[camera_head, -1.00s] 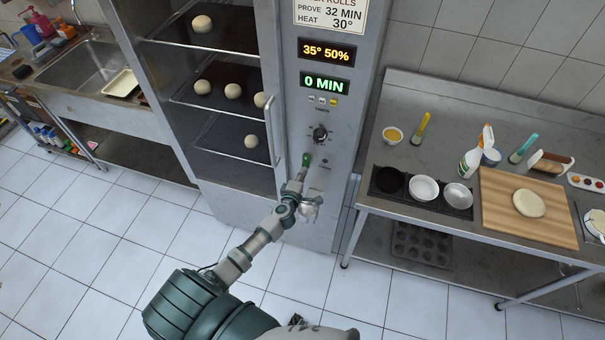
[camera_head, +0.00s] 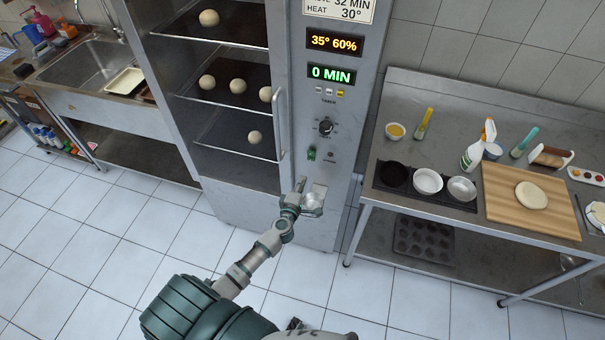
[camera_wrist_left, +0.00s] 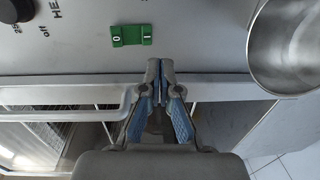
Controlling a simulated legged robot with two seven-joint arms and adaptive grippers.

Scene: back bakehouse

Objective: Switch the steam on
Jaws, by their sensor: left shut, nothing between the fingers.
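The steam switch is a small green rocker (camera_head: 312,153) on the grey control panel of the proving cabinet, below the dark round knob (camera_head: 326,127). In the left wrist view the green rocker (camera_wrist_left: 132,35) shows the marks 0 and I; which side is pressed in I cannot tell. The upper display (camera_head: 334,43) reads 35° 60%, the lower one (camera_head: 331,74) 0 MIN. My left gripper (camera_head: 301,184) is shut and empty just below the switch, apart from it. In the wrist view its closed fingertips (camera_wrist_left: 160,65) point toward the panel, below and right of the rocker.
A metal cup (camera_head: 315,203) sits on the panel close beside my left gripper. The cabinet's vertical door handle (camera_head: 280,122) is to the left, with dough balls on shelves behind the door. A steel worktable (camera_head: 455,118) stands to the right. The tiled floor is clear at left.

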